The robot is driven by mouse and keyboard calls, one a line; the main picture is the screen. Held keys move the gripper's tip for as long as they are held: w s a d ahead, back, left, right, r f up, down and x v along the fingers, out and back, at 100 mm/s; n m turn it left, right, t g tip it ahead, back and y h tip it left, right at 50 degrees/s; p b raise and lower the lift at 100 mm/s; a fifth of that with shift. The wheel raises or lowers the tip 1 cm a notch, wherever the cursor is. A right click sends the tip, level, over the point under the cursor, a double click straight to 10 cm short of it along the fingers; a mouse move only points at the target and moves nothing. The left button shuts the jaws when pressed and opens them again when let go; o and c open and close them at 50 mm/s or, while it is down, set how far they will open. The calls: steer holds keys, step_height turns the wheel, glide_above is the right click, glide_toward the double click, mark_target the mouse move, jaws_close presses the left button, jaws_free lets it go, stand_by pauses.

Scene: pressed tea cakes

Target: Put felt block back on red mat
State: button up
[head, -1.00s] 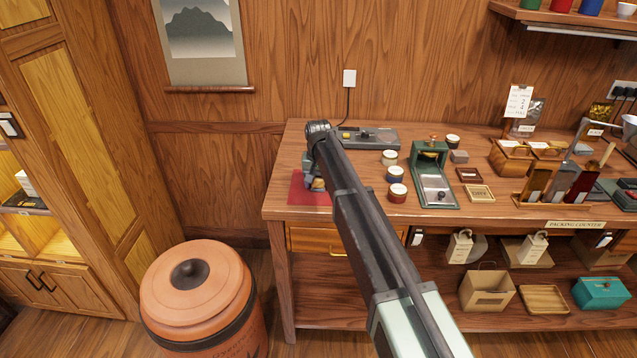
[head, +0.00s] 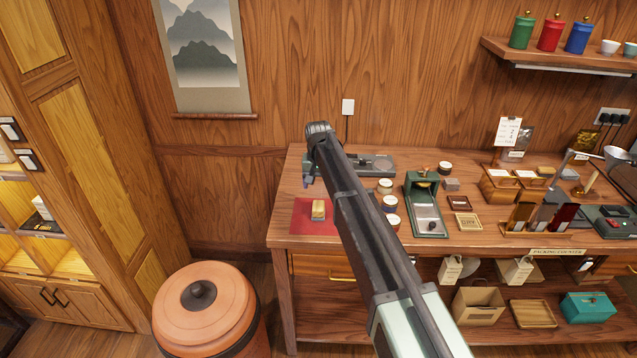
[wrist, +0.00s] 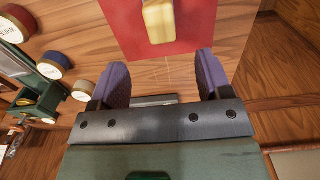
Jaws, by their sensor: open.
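The felt block (head: 318,209), yellowish on top with a greyish lower end, rests on the red mat (head: 309,229) at the left end of the counter. In the wrist view the block (wrist: 158,22) lies on the red mat (wrist: 199,24), beyond my fingertips and apart from them. My gripper (wrist: 163,68) is open, with nothing between its two purple-grey fingers. In the head view my gripper (head: 307,182) is above the counter behind the block, partly hidden by my arm. My arm also covers the mat's right part.
Several small round tins (head: 387,203) and a green press-like device (head: 424,205) stand right of my arm. A grey device (head: 375,164) lies at the back of the counter. A large terracotta jar (head: 205,312) stands on the floor at front left.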

steer(key=s+d, duration=0.7)
steer(key=s, duration=0.5)
steer(key=s+d, duration=0.8)
steer(key=s, duration=0.4)
steer(key=s+d, duration=0.8)
steer(key=s, duration=0.3)
steer(key=shift+s, duration=0.4)
steer(key=shift+r, duration=0.1)
steer(key=shift+c, duration=0.5)
